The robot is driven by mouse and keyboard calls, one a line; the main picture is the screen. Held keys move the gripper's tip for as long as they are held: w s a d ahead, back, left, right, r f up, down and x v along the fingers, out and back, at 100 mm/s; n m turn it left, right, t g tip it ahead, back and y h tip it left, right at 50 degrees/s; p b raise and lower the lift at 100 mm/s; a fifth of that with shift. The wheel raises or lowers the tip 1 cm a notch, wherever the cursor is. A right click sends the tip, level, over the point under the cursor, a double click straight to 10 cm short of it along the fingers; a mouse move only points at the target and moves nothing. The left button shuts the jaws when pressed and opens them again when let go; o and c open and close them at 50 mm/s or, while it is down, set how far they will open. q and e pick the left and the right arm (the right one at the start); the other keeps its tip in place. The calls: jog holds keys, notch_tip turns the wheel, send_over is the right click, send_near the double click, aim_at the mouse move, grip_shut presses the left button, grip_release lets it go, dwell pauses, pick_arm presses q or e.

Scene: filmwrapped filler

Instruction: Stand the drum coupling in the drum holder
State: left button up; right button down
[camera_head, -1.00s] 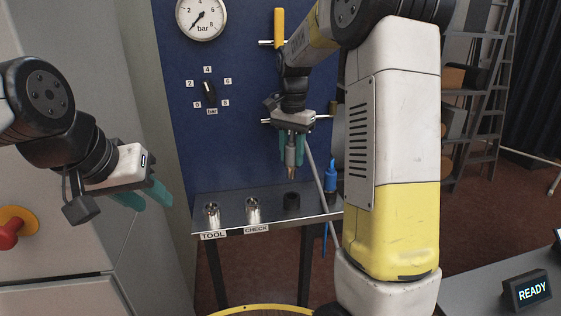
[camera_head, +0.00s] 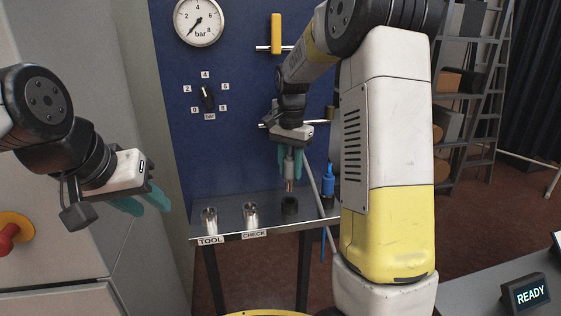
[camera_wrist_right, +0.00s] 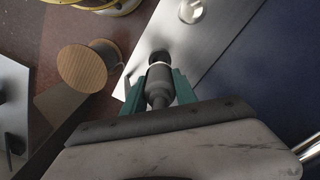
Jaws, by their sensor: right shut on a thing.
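My right gripper (camera_head: 290,163) is shut on the drum coupling (camera_head: 289,170), a grey cylinder with a copper-coloured lower end that hangs upright. The right wrist view also shows the coupling (camera_wrist_right: 158,82) between the teal fingers. In the wrist view the ring (camera_wrist_right: 159,56) is partly hidden behind the coupling. My left gripper (camera_head: 140,204) is empty, fingers apart, far left.
The shelf (camera_head: 230,231) also bears two shiny metal cups, one by the TOOL label (camera_head: 210,241) and one by the CHECK label (camera_head: 254,234). A blue bottle-like thing (camera_head: 328,182) stands right of the ring. A blue panel with a gauge (camera_head: 198,20) rises behind.

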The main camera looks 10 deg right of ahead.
aim_at(290, 188)
jog(key=shift+f, duration=3.35)
jog(key=shift+f, duration=0.35)
jog(key=c, duration=0.9)
grip_release()
jog(key=shift+r, duration=0.15)
notch_tip(290, 188, up, 7)
jog(key=s+r+n+t+y, duration=0.2)
jog(key=s+r+n+t, duration=0.15)
jog(key=s+r, duration=0.7)
jog(key=s+a+f+n+t, duration=0.1)
jog(key=s+n, duration=0.4)
jog(key=s, duration=0.8)
jog(key=shift+s+a+f+n+t, duration=0.2)
jog(key=shift+s+a+n+t, duration=0.15)
jog(key=shift+a+t, duration=0.4)
